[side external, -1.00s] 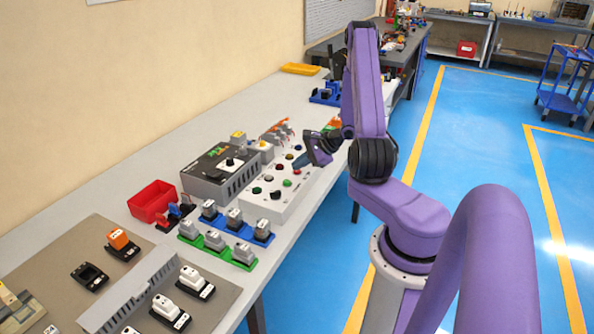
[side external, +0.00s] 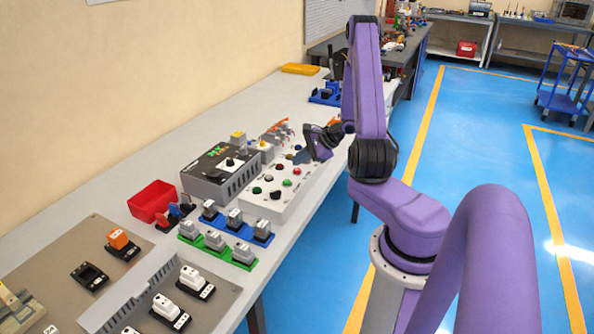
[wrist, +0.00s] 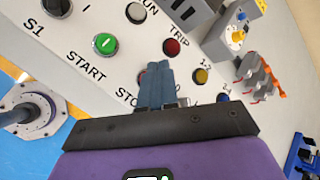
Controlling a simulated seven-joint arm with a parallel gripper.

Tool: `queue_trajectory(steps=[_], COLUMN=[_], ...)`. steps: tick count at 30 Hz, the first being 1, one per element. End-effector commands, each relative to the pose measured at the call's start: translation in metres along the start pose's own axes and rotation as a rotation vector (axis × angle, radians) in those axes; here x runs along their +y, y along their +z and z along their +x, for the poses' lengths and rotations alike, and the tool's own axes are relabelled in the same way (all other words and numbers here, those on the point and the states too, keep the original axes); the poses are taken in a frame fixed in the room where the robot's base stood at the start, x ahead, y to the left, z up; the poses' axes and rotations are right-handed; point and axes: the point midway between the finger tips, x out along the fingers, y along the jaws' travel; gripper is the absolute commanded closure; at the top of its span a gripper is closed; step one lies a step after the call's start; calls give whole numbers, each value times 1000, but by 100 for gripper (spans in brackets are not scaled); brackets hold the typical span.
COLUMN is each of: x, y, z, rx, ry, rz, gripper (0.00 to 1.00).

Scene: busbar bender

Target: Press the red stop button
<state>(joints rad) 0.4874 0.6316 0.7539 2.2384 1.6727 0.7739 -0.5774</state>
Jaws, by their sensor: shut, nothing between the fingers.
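The white control panel (side external: 262,211) sits on the bench with labelled buttons and lamps. The red stop button (side external: 297,170) shows in the side view, just below my fingertips. In the wrist view the fingers cover most of its place, above the partly hidden STOP label. My gripper (side external: 301,157) is shut and empty, angled down over the panel; its closed fingers also show in the wrist view (wrist: 157,80). In the side view the tips appear a little above the button; whether they touch it I cannot tell.
Beside the stop button are the green start button (wrist: 105,43), a red TRIP lamp (wrist: 172,47) and a yellow button (wrist: 200,76). A grey box (side external: 213,178) stands left of the panel. Orange-handled switches (wrist: 262,75) stand beyond it.

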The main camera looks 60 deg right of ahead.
Motion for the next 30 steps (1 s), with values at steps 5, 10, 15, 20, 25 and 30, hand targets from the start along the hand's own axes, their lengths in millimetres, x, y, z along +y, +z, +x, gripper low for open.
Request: queue_trajectory(steps=[5,10,15,20,25,30], x=[-8,-15,-22,-25,-24,-24], y=[7,14,21,24,25,25], z=[-10,-20,-30,-34,-34,-34], rx=[0,0,1,0,0,0], ry=[-2,-2,-2,0,0,0], rz=[-2,-3,-2,0,1,1], gripper=[100,100,100,100,100,100])
